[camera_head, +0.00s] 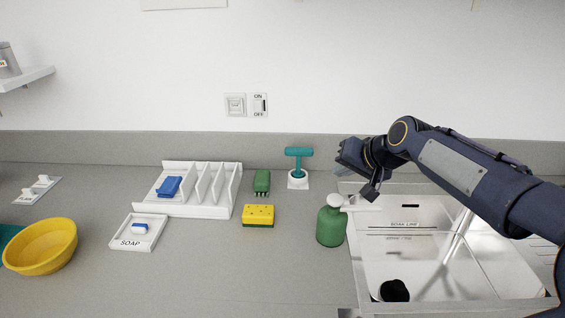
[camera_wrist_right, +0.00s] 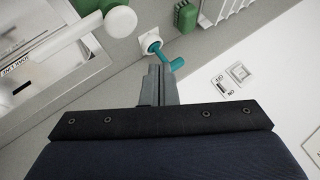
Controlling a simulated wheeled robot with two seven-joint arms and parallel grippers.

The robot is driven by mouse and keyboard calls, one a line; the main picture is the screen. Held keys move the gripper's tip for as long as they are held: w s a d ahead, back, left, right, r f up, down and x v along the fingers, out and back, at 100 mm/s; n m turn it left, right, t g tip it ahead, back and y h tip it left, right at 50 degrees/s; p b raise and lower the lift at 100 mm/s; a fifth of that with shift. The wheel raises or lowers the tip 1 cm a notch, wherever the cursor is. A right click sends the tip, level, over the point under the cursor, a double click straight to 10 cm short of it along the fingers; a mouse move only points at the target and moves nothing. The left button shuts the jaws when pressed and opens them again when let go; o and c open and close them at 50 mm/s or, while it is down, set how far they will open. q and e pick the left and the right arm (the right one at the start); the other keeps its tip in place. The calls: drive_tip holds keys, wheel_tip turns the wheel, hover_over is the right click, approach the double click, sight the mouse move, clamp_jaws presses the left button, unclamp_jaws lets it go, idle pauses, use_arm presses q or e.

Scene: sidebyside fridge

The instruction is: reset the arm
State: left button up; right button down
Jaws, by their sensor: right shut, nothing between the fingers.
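My right arm comes in from the right in the head view, over the sink. Its gripper (camera_head: 350,158) points left and sits above and behind the green soap bottle. The right gripper is shut and empty; its fingers (camera_wrist_right: 158,80) also show pressed together in the right wrist view. Beyond the fingertips in that view is a teal T-shaped handle (camera_wrist_right: 165,56) on a white base. The same teal handle (camera_head: 299,158) stands just left of the gripper in the head view, and I see no grip on it. My left gripper is not in view.
The green bottle (camera_head: 331,225) with a white pump stands at the left edge of the sink (camera_head: 352,270). A sponge (camera_head: 258,215), green brush (camera_head: 262,182), white rack (camera_head: 215,210), soap dish (camera_head: 120,238) and yellow bowl (camera_head: 40,250) stand left. The front middle counter is clear.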

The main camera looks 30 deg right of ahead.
drive_tip(key=s+a+f+n+g+y, duration=0.1)
drive_tip(key=s+a+f+n, duration=0.1)
drive_tip(key=s+a+f, duration=0.2)
drive_tip(key=s+a+f+n+g, duration=0.1)
drive_tip(key=s+a+f+n, duration=0.1)
drive_tip(key=s+a, duration=0.6)
drive_tip(key=s+a+f+n+g+y, duration=0.1)
drive_tip(key=s+a+f, duration=0.4)
drive_tip(key=s, duration=0.5)
drive_tip(key=shift+a+f+n+g+y, duration=0.3)
drive_tip(key=shift+a+n, duration=0.2)
drive_tip(key=shift+a, duration=0.4)
